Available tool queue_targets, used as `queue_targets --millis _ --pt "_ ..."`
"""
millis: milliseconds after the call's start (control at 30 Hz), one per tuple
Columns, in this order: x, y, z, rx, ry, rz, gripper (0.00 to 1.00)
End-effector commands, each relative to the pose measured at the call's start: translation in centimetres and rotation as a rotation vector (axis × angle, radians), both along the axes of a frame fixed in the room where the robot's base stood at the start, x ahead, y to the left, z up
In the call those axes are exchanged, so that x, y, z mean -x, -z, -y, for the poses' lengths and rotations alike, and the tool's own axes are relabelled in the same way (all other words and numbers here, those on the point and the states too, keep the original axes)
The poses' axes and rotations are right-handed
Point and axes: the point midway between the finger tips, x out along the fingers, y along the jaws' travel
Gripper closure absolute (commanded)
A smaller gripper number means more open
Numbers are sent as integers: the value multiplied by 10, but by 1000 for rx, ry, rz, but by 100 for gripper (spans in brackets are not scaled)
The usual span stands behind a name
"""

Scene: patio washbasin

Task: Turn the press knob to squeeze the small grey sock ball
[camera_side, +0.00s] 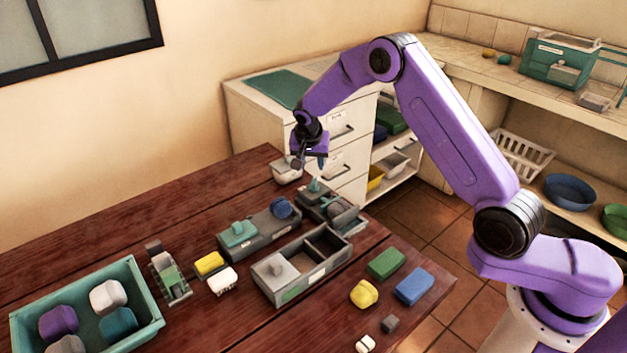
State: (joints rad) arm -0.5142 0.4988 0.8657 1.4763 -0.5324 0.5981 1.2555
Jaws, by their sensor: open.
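My gripper (309,163) is open and points down over the far edge of the wooden table, close to a small pale container (286,171). I see nothing between its fingers. A small grey and green device (170,274) stands right of the teal bin. A grey device with a teal pointed top (330,208) stands below and right of my gripper. I cannot tell which one is the press, and its knob is not clear. A grey rounded bundle (67,345) lies in the teal bin, partly cut off by the frame. A small dark grey piece (390,324) lies at the near right.
The teal bin (158,322) also holds purple, white and teal bundles. Yellow, green and blue blocks lie nearby. Drawers (345,160) stand behind the table. The table's left back is clear.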

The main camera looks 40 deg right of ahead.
Motion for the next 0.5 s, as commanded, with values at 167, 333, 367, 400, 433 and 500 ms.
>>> queue_targets --millis 167,333,367,400,433,500 --pt "-8 32 10 -1 3 -2 57" --pt "-16 59 18 0 2 -2 57" --pt "-17 63 20 -1 2 -1 57" --pt "-18 69 21 -1 2 -1 57" --pt "-20 72 22 -1 2 -1 57" --pt "-22 80 24 0 1 -1 57"
